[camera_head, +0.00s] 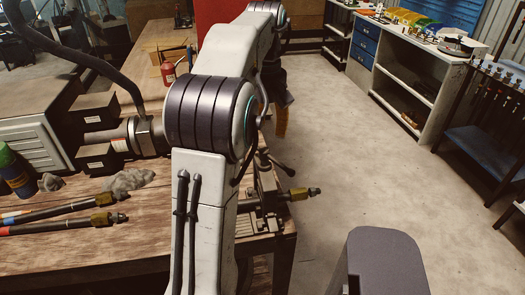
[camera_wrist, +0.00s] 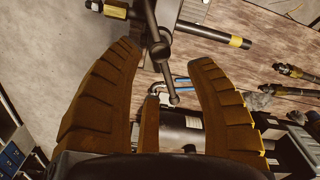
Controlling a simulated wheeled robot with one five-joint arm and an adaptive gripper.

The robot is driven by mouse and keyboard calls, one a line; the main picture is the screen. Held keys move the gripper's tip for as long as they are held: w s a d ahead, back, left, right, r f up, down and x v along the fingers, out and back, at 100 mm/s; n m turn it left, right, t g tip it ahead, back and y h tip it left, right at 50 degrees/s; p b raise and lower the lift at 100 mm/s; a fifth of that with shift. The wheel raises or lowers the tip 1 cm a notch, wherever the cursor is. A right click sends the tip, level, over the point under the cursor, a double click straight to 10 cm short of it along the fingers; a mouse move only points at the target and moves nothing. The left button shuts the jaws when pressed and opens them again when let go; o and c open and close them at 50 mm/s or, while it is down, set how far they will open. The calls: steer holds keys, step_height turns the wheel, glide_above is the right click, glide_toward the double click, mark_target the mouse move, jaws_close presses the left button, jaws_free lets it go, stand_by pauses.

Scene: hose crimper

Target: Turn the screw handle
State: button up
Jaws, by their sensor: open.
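The screw handle (camera_wrist: 166,72) is a dark bar with rounded ends and a central hub. In the wrist view it lies between and just beyond the fingertips of my gripper (camera_wrist: 164,55), with no clear contact. My orange-brown fingers are spread and empty. In the head view, the screw handle (camera_head: 278,163) shows beside my arm, on top of the dark clamp (camera_head: 268,192) at the bench corner. My gripper (camera_head: 282,118) shows as an orange finger above it, mostly hidden by my arm.
The wooden bench (camera_head: 100,252) carries two loose hoses (camera_head: 65,212), grey rags (camera_head: 125,181) and a spray can (camera_head: 14,172) at left. A grey machine (camera_head: 35,140) stands behind. The floor (camera_head: 340,140) to the right is open, up to a white shelf unit (camera_head: 400,75).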

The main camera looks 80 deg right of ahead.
mark_target(265, 149)
steer(key=shift+f+b, duration=0.4)
steer(key=shift+f, duration=3.1)
jaws_close()
